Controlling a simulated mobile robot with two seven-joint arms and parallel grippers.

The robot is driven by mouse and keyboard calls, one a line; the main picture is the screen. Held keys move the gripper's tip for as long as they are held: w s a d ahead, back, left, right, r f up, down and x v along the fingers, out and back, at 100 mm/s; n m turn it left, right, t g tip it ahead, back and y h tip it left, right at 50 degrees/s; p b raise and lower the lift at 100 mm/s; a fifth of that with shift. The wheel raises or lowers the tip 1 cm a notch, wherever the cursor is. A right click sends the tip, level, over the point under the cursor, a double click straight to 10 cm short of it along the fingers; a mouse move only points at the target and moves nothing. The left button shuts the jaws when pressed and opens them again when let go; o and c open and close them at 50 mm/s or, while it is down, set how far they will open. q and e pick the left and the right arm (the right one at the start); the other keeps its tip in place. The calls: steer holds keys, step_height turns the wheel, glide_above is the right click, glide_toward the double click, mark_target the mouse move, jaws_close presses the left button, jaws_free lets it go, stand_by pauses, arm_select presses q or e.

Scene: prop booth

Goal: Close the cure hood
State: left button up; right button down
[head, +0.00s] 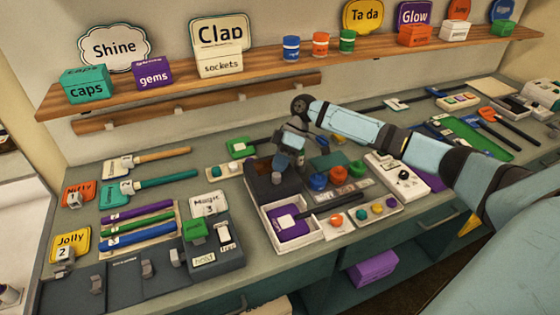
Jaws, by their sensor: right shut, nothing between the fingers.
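The cure hood is not labelled legibly. A dark brown box (262,184) on the middle of the bench looks most like it, but I cannot tell whether its cover is up or down. A white tray (312,238) with a purple piece stands directly in front of it. My right arm comes in from the right and bends down over the box. My right gripper (279,172) is shut and empty, pointing down at the box's upper part. I cannot tell whether it touches. The gripper hides part of the box. My left gripper is out of view.
A dark grey unit (215,252) with a green block stands left of the white tray. Several coloured tools lie further left. Red and blue knobs and a white panel (398,180) lie to the right. A wooden shelf (330,62) with small boxes runs along the wall behind my arm.

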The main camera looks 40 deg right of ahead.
steer(key=shift+s, duration=0.1)
steer(key=shift+s+a+r+p, duration=0.1)
steer(key=shift+s+p, duration=0.3)
steer(key=shift+p, duration=0.05)
steer(key=s+a+p, duration=0.3)
steer(key=s+p, duration=0.4)
steer(key=s, duration=0.6)
steer(key=shift+f, duration=0.2)
steer(key=shift+a, duration=0.1)
